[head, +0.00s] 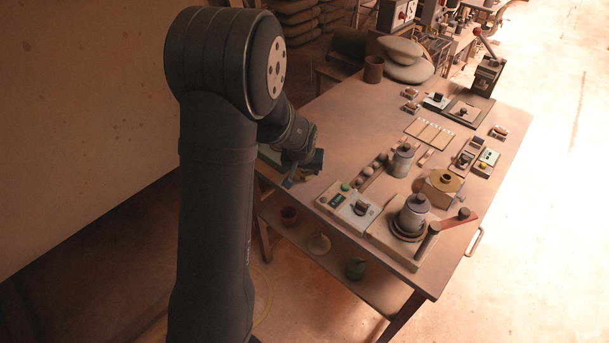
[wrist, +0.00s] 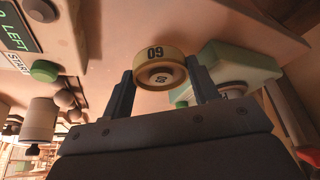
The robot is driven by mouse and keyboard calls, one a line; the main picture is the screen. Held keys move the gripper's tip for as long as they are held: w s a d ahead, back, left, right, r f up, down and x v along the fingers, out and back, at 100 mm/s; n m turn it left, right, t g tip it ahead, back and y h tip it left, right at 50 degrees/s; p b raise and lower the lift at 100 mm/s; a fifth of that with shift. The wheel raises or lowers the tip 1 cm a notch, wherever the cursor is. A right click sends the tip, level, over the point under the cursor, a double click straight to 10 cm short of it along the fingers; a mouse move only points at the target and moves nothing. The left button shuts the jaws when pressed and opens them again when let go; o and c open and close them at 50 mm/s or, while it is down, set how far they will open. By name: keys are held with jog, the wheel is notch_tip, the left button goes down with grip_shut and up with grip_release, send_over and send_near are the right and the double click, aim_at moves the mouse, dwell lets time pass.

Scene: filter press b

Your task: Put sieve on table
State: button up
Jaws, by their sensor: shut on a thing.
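The sieve (wrist: 155,54), a shallow round cream-yellow ring marked with a number, sits between the two fingers of my gripper (wrist: 160,70) in the wrist view. The fingers press on its opposite sides. In the head view my gripper (head: 303,172) is at the near left edge of the table (head: 350,122); the sieve cannot be made out clearly there. How high it is above the tabletop cannot be told.
A control panel (head: 350,205) with a green button (wrist: 45,71) stands close by. The table's back left is mostly clear.

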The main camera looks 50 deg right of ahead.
aim_at(304, 173)
jog(key=shift+f, duration=1.5)
jog(key=shift+f, duration=0.1)
jog(key=o, duration=1)
jog(key=v, duration=1.2)
jog(key=x, duration=1.2)
notch_tip(304, 173, up, 2)
jog(key=shift+r, duration=0.6)
